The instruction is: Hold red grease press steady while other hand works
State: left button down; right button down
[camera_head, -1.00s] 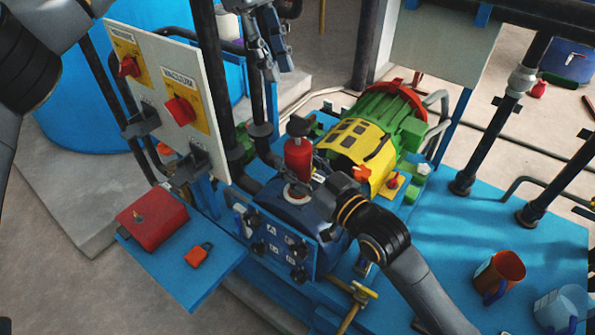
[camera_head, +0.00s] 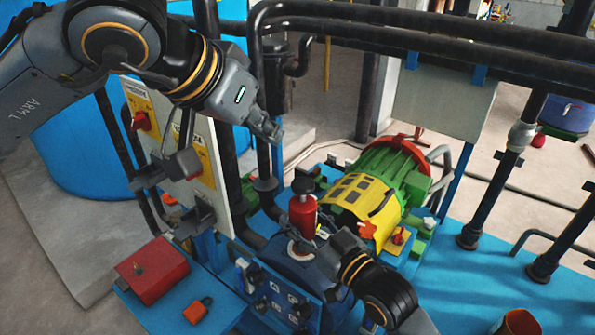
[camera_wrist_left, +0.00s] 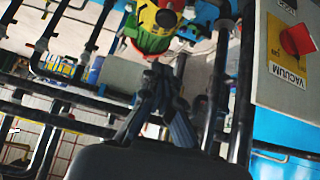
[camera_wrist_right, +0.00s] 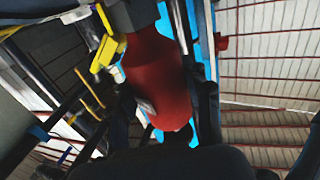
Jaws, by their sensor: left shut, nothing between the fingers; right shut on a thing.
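The red grease press (camera_head: 302,214), a red cylinder with a black top, stands upright on the dark blue pump housing. My right gripper (camera_head: 318,235) is shut on it from its right side; its fingertips are partly hidden. The press fills the middle of the right wrist view (camera_wrist_right: 156,80). My left gripper (camera_head: 272,130) is raised above and left of the press, near the black vertical pipes. Its fingers also show in the left wrist view (camera_wrist_left: 160,75), shut with nothing between them.
A switch panel (camera_head: 212,150) with red knobs stands left, below my left arm. Black pipes (camera_head: 400,38) cross the top. A green and yellow motor (camera_head: 375,190) sits right of the press. A red box (camera_head: 152,270) and orange padlock (camera_head: 197,311) lie on the blue shelf.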

pick_arm(q)
jog(key=shift+s+r+m, duration=0.15)
jog(key=shift+s+m, duration=0.1)
jog(key=shift+m, duration=0.15)
send_over(298, 186)
notch_tip(298, 186, down, 8)
jog(key=shift+d+r, duration=0.1)
jog(key=shift+r, duration=0.1)
notch_tip(298, 186, down, 2)
jog(key=shift+f, duration=0.85)
jog(key=shift+s+f, duration=0.1)
jog(key=shift+f, duration=1.3)
jog(key=shift+r, duration=0.1)
